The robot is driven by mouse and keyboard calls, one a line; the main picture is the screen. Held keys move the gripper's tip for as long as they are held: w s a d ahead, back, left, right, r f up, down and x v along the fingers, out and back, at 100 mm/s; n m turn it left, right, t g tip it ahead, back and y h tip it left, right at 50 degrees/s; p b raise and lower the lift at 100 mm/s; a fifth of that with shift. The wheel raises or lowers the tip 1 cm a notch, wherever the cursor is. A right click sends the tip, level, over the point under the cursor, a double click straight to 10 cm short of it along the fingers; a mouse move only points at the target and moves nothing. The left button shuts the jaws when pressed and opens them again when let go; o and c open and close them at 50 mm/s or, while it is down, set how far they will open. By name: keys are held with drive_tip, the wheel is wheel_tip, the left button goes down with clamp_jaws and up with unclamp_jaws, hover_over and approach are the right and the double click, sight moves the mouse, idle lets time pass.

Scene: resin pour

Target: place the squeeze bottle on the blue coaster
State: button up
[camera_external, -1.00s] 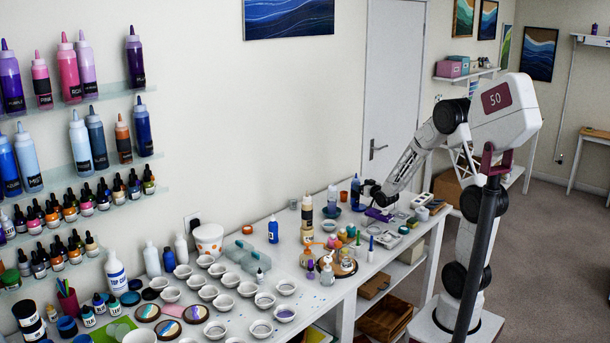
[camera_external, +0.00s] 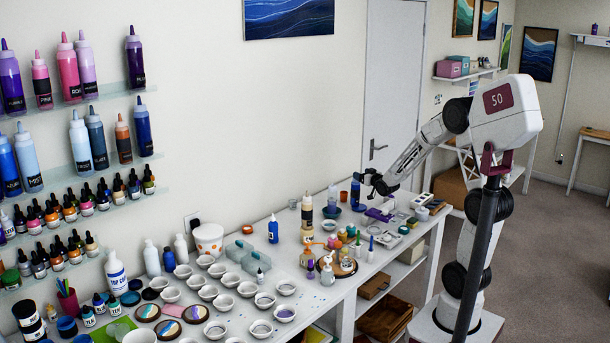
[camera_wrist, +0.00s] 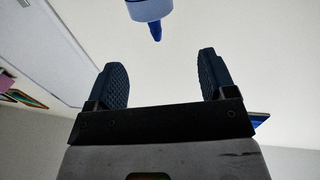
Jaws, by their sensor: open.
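In the wrist view a squeeze bottle (camera_wrist: 149,10) with a pale body and a blue nozzle shows at the top edge, upside down in the picture. It is beyond my open fingertips, roughly in line with the gap, and most of its body is cut off. My gripper (camera_wrist: 153,75) is open and empty. In the external view my gripper (camera_external: 368,181) is over the far part of the bench, close to a blue bottle (camera_external: 355,194); whether they touch is unclear. A pale bottle (camera_external: 333,196) stands left of it, by a dark blue round piece (camera_external: 332,212), possibly the coaster.
Several white cups (camera_external: 248,289) crowd the near bench. A purple item (camera_external: 380,214) and small tools lie below my gripper.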

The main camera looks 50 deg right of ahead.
idle(0.3)
drive_tip(key=s+a+r+g+y, duration=0.1)
drive_tip(key=s+a+r+g, duration=0.15)
drive_tip(key=s+a, duration=0.35)
drive_tip(key=s+a+r+g, duration=0.1)
drive_tip(key=s+a+g, duration=0.3)
drive_tip(key=s+a, duration=0.3)
drive_tip(key=s+a+n+g+y, duration=0.1)
drive_tip(key=s+a+g, duration=0.3)
drive_tip(key=s, duration=1)
drive_tip(key=s+a+n+g+y, duration=0.1)
drive_tip(key=s+a+g, duration=0.3)
drive_tip(key=s, duration=1)
drive_tip(key=a, duration=0.3)
drive_tip(key=shift+r, duration=0.15)
